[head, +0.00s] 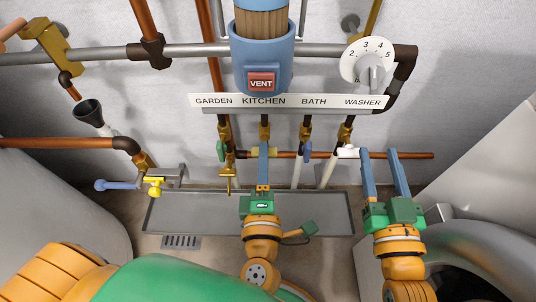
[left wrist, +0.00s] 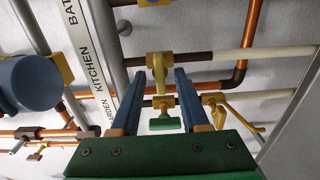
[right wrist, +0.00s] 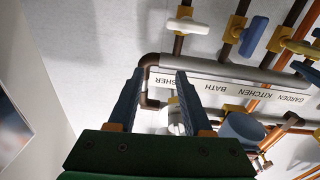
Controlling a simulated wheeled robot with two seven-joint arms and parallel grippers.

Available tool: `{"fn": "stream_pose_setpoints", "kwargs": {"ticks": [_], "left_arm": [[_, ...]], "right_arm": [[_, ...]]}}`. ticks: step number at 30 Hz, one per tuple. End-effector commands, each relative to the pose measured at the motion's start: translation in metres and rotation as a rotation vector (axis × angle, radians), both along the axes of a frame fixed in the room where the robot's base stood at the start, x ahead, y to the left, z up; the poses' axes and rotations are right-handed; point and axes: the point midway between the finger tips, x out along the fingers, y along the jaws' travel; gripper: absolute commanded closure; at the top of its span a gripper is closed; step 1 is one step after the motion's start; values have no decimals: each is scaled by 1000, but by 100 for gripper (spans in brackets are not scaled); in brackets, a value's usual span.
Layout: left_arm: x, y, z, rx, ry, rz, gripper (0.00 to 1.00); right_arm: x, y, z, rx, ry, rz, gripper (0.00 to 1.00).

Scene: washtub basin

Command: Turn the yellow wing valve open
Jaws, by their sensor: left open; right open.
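The yellow wing valve (head: 272,154) is on the pipe under the KITCHEN label, its wing lying crosswise to the pipe. My left gripper (head: 263,148) is in front of it and hides its middle in the head view. In the left wrist view the yellow wing (left wrist: 158,67) shows between the tips of my open left fingers (left wrist: 161,72); contact cannot be told. My right gripper (head: 379,151) is open and empty, low at the right, near the white washer valve. In the right wrist view the yellow wing (right wrist: 302,48) shows at the upper right.
Neighbouring valves have a green handle (head: 221,151), a blue handle (head: 307,151) and a white handle (head: 348,151). A small yellow tap (head: 154,186) is at the left. A grey trough (head: 330,212) lies below; a round-doored machine (head: 480,255) stands right.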

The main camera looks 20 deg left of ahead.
Motion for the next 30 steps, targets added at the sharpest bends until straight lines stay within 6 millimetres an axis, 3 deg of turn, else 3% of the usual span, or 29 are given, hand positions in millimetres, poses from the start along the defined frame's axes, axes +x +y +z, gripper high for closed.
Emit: {"fn": "stream_pose_setpoints", "kwargs": {"ticks": [6,13,14,18,19,30], "left_arm": [[22,6,0,2,-3,0,55],[23,6,0,2,0,-1,55],[23,6,0,2,0,-1,58],[23,6,0,2,0,0,96],[23,6,0,2,0,0,100],[23,6,0,-18,-5,0,100]], "right_arm": [[-3,3,28,32,-146,12,50],[-4,3,30,35,-158,13,50],[-4,3,30,35,-158,13,50],[-3,3,30,35,-157,13,50],[-3,3,30,35,-157,13,50],[-3,3,28,32,-146,12,50]]}}
